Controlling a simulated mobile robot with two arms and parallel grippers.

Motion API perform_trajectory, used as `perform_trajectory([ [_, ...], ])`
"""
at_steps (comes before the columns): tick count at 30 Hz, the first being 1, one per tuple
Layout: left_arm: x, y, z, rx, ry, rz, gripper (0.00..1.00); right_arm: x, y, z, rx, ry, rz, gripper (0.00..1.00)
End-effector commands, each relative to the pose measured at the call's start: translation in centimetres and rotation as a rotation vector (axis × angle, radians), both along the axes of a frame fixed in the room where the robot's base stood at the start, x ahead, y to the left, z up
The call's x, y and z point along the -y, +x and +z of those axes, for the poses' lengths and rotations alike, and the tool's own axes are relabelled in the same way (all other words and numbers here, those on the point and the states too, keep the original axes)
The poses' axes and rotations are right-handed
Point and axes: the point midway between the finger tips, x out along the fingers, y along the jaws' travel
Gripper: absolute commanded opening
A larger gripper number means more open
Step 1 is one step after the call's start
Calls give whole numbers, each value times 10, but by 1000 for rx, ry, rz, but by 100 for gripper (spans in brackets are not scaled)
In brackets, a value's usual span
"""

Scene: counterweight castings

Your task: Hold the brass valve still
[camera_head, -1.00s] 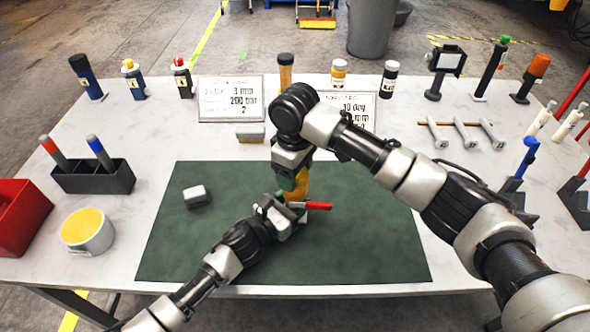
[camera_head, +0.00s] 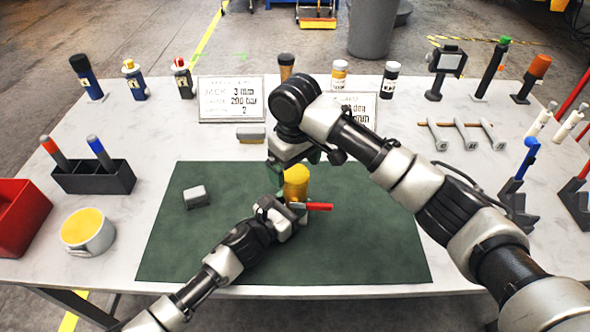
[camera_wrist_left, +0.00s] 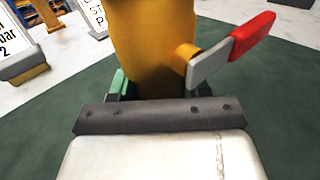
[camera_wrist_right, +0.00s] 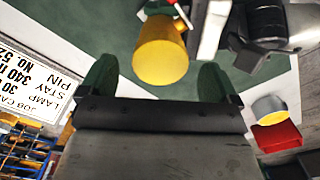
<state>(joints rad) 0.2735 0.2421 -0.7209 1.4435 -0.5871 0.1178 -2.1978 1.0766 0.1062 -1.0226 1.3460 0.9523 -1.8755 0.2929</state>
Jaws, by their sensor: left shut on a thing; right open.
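The brass valve (camera_head: 296,181) stands upright on the green mat, and its red-ended lever (camera_head: 318,206) points right. In the left wrist view the valve body (camera_wrist_left: 150,45) rises directly in front of my left gripper. My left gripper (camera_head: 284,207) is shut on the lower part of the valve; its contact is mostly hidden. My right gripper (camera_head: 291,170) is open over the valve's top. In the right wrist view the round yellow end of the valve (camera_wrist_right: 160,64) shows between its spread green fingers, apart from both.
The green mat (camera_head: 370,245) is mostly clear, with a small grey block (camera_head: 196,197) at left. A black pen holder (camera_head: 95,179), a yellow-filled mug (camera_head: 88,231) and a red bin (camera_head: 18,217) stand further left. Placards (camera_head: 231,99) and upright tools line the back.

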Motion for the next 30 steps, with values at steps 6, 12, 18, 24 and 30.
perform_trajectory([
  [6,0,0,-1,-3,1,0,0,0,1,49,4,2,1,92],
  [12,0,0,-1,-3,1,0,0,0,1,85,6,-1,1,92],
  [18,0,0,-2,-3,1,0,0,0,1,100,1,0,-1,92],
  [24,0,-1,-1,-3,1,0,0,0,0,101,0,0,-1,92],
  [30,0,0,-1,-2,1,0,64,0,0,101,1,1,-1,92],
])
